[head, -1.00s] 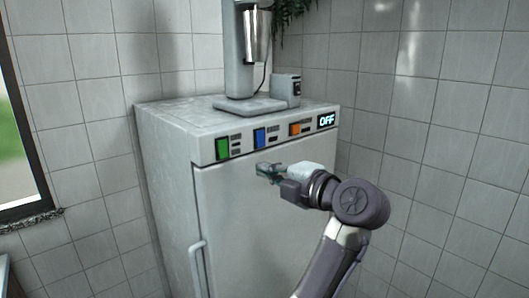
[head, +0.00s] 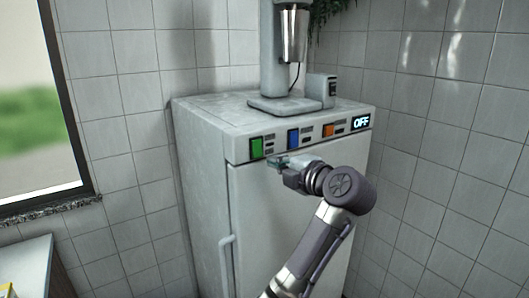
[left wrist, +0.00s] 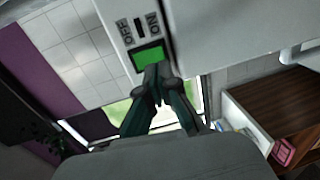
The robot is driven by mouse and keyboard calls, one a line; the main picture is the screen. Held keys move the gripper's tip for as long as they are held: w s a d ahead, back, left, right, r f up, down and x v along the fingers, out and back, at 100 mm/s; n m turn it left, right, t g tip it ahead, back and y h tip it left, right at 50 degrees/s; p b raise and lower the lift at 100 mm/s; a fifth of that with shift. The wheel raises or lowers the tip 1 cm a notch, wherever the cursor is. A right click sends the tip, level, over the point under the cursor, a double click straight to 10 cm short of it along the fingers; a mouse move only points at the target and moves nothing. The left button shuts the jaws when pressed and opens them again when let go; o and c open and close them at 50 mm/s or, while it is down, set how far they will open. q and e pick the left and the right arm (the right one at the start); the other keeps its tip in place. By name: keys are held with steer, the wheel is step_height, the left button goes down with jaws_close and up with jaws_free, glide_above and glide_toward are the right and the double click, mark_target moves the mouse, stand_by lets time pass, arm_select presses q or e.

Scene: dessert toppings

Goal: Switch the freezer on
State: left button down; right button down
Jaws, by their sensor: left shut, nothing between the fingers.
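The freezer (head: 290,205) is a pale grey cabinet with a row of coloured buttons along its top front edge. Its small display (head: 361,122) at the right reads OFF. The green button (head: 257,148) is at the left end of the row. In the left wrist view the green button (left wrist: 149,57) sits beside OFF and ON labels. My left gripper (head: 273,162) is shut and empty, just below and right of the green button. In the left wrist view its closed fingertips (left wrist: 157,74) overlap the button's lower edge; I cannot tell whether they touch. My right gripper is not in view.
A blue button (head: 293,138) and an orange button (head: 328,130) are further right on the panel. A mixer-like machine (head: 290,103) stands on top of the freezer. A vertical handle (head: 226,262) is on the door. A window (head: 40,120) is at the left.

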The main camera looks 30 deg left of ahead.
mark_target(259, 155)
arm_select(q)
steer(key=p+x, duration=0.1)
steer(key=x, duration=0.4)
steer(key=shift+a+f, duration=0.1)
steer(key=shift+f, duration=0.05)
steer(key=shift+w+a+y, duration=0.1)
steer(key=shift+a+y, duration=0.05)
steer(key=shift+y, duration=0.15)
